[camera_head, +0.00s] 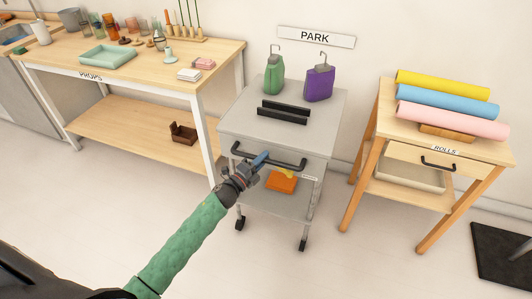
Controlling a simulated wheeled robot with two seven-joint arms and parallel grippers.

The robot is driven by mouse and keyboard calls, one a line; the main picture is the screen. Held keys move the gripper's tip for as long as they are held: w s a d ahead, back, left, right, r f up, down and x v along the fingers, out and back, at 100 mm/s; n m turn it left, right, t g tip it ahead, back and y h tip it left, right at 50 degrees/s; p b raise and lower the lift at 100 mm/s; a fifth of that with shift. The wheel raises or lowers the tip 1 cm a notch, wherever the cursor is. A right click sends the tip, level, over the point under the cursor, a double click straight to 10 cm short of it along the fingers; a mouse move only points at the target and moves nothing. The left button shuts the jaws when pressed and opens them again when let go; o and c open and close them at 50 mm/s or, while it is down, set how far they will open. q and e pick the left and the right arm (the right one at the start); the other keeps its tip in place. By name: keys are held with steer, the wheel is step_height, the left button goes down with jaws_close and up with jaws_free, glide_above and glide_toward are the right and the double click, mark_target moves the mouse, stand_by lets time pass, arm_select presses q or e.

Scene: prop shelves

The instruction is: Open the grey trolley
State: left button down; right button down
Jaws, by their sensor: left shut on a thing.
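The grey trolley (236,118) stands on castors against the wall, under the PARK sign. Its front has a drawer with a long black bar handle (290,164). I see no clear gap at the drawer front. My left gripper (261,160) is at the middle of this handle, shut on it, and hides part of the bar and drawer front. My right gripper is not in view.
A green bottle (274,76), a purple bottle (319,84) and a black rack (283,113) are on or above the trolley top. An orange item (281,182) sits below the drawer. The props table (136,71) is left, the rolls table (385,121) right. Floor in front is clear.

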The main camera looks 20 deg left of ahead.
arm_select(q)
steer(key=s, duration=1.6)
steer(key=shift+s+a, duration=0.25)
steer(key=shift+a, duration=0.05)
steer(key=c, duration=1.3)
jaws_free()
